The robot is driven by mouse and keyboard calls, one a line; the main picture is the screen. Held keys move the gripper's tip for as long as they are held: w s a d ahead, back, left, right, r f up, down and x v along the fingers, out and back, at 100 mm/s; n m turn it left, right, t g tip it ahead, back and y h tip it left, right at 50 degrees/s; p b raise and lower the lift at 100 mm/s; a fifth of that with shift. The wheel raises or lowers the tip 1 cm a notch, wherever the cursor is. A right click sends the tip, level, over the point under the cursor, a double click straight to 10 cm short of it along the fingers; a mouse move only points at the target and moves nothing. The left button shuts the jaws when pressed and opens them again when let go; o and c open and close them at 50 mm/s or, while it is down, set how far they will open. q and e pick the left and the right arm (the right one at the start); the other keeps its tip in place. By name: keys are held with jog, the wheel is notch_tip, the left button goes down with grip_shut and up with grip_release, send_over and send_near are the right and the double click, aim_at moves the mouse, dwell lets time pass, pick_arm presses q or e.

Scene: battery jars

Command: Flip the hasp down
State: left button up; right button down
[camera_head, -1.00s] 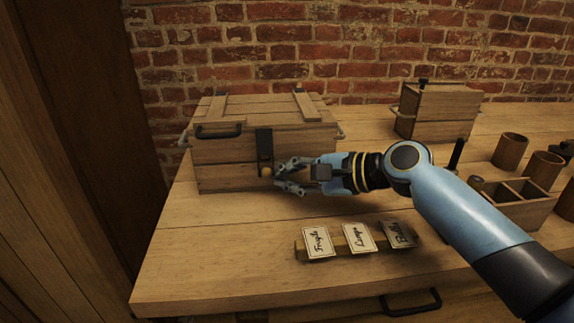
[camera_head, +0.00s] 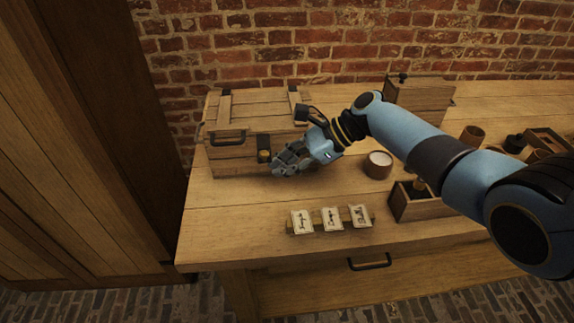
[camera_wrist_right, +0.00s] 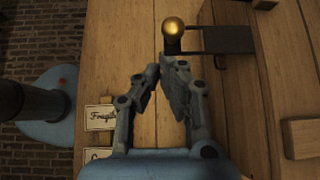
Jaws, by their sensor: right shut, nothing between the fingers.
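The wooden chest (camera_head: 232,159) stands at the back left of the bench, its lid closed. The black hasp (camera_head: 264,142) hangs on its front face, with a brass knob at its lower end. In the right wrist view the hasp plate (camera_wrist_right: 228,40) and the round brass knob (camera_wrist_right: 173,27) show clearly. My right gripper (camera_head: 279,170) is shut and empty, just in front of the chest, below and right of the knob. In the right wrist view its fingertips (camera_wrist_right: 164,66) are close to the knob, apparently apart from it. My left gripper is not in view.
Label cards on a wooden holder (camera_head: 330,228) lie near the bench front. A cup with a white top (camera_head: 378,164) and a divided wooden box (camera_head: 415,207) stand right of the gripper. A smaller lidded box (camera_head: 420,98) is at the back. The bench front left is clear.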

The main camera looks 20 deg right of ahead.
pick_arm(q)
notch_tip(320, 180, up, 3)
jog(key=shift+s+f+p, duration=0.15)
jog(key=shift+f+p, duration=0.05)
jog(key=shift+p, duration=0.95)
pick_arm(e)
jog(key=shift+s+a+r+g, duration=0.2)
jog(key=shift+s+r+g, duration=0.1)
jog(key=shift+s+r, duration=0.35)
jog(key=shift+f, duration=0.1)
